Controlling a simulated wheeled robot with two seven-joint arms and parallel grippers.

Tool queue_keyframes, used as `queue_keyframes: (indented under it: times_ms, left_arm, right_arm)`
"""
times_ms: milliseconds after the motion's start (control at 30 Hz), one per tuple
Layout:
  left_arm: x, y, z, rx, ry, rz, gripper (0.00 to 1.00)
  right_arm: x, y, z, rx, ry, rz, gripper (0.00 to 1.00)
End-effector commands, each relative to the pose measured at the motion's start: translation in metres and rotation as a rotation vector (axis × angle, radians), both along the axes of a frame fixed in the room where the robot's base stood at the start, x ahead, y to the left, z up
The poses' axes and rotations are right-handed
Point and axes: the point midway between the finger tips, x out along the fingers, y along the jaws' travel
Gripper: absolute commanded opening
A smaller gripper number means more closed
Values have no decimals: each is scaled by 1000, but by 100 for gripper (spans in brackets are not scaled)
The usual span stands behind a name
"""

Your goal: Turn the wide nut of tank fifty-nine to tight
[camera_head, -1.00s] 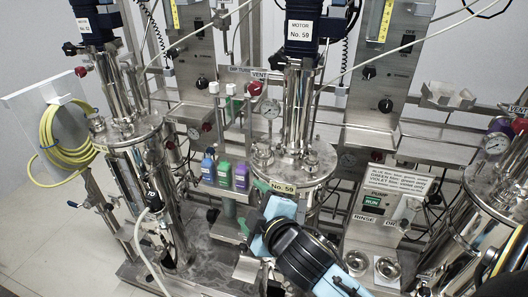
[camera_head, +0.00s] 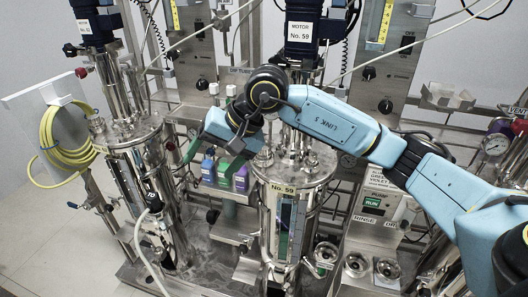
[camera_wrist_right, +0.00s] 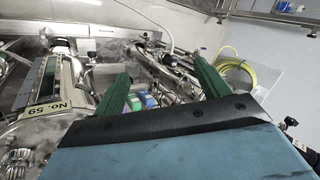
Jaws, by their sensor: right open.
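Tank fifty-nine (camera_head: 297,178) is the steel vessel in the middle of the head view, with a "No. 59" plate (camera_head: 283,188) on its rim. Its plate also shows in the wrist view (camera_wrist_right: 48,112). My left gripper is out of view.
The motor labelled No. 59 (camera_head: 301,32) stands above the tank. Blue, green and purple bottles (camera_head: 223,176) stand left of it, close to my right gripper. Another tank (camera_head: 133,128) and a yellow hose (camera_head: 60,140) are further left. A pump panel (camera_head: 372,203) stands right.

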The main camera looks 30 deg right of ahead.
Motion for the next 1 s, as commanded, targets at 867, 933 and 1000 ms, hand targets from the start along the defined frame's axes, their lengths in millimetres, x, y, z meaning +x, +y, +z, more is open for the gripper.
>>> queue_keyframes:
  times_ms: [867,933,1000]
  left_arm:
    - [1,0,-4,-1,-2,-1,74]
    - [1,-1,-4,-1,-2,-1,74]
    - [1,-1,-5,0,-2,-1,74]
  right_arm:
    - [46,-159,-38,-645,-19,-43,75]
    - [51,-160,-51,-643,-20,-42,75]
    - [55,-161,-61,-643,-21,-43,75]
